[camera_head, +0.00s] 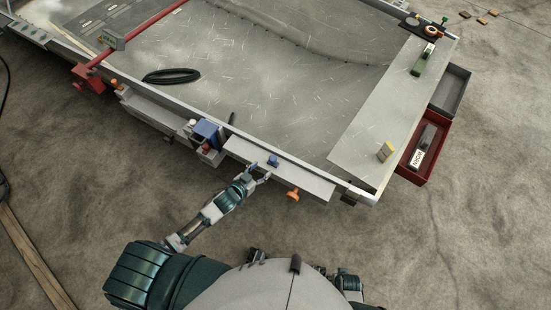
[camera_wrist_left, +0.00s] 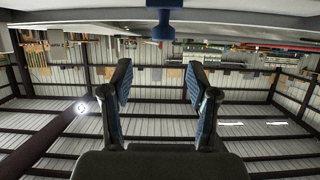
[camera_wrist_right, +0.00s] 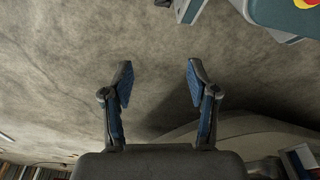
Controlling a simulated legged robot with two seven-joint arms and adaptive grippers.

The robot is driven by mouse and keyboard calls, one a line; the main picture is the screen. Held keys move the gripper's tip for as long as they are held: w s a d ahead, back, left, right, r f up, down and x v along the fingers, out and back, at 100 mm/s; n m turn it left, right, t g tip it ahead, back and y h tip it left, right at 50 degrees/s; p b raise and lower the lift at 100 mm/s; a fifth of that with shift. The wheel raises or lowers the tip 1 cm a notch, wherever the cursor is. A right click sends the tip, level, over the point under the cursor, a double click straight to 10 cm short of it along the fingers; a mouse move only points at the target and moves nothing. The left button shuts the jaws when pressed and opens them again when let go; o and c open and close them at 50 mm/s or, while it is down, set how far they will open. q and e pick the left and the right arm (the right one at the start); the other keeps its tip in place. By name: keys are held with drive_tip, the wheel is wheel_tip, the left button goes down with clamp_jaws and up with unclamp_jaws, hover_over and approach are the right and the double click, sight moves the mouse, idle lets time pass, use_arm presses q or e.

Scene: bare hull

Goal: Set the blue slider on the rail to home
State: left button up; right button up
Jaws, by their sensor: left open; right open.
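The blue slider (camera_head: 273,160) sits on a pale grey ledge (camera_head: 310,184) along the hull's near edge. The rail under it is too small to make out in the head view. My left gripper (camera_head: 262,172) is open just on the near side of the slider. In the left wrist view, a blue knob (camera_wrist_left: 163,28), which looks like the slider, stands beyond and between the open fingertips (camera_wrist_left: 160,75), apart from them. My right gripper (camera_wrist_right: 160,80) is open and empty above the bare floor. No home mark can be read.
A blue box-shaped fixture (camera_head: 207,132) stands left of the slider. An orange knob (camera_head: 293,195) sticks out below the ledge to the right. A red bin (camera_head: 440,150) hangs at the right.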

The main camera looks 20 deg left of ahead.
sight(271, 159)
use_arm(q)
drive_tip(key=x, duration=0.3)
drive_tip(key=b+x, duration=0.1)
drive_tip(key=x, duration=0.1)
drive_tip(key=a+x, duration=0.1)
drive_tip(key=x, duration=0.2)
drive_tip(key=shift+w+d+f+b, duration=0.15)
drive_tip(key=shift+w+f+b, duration=0.2)
drive_tip(key=shift+w+d+f, duration=0.1)
drive_tip(key=shift+w+d, duration=0.05)
drive_tip(key=shift+w, duration=0.2)
drive_tip(key=shift+w+d, duration=0.15)
drive_tip(key=shift+d, duration=0.25)
use_arm(e)
drive_tip(key=r, duration=0.1)
drive_tip(key=w+r, duration=0.1)
drive_tip(key=r, duration=0.1)
drive_tip(key=w+r, duration=0.1)
drive_tip(key=r, duration=0.1)
drive_tip(key=shift+a+r, duration=0.2)
drive_tip(key=shift+r, duration=0.05)
use_arm(q)
drive_tip(key=shift+a, duration=0.15)
drive_tip(key=c, duration=1)
drive_tip(key=shift+a, duration=0.1)
clamp_jaws()
use_arm(e)
drive_tip(key=shift+a, duration=0.2)
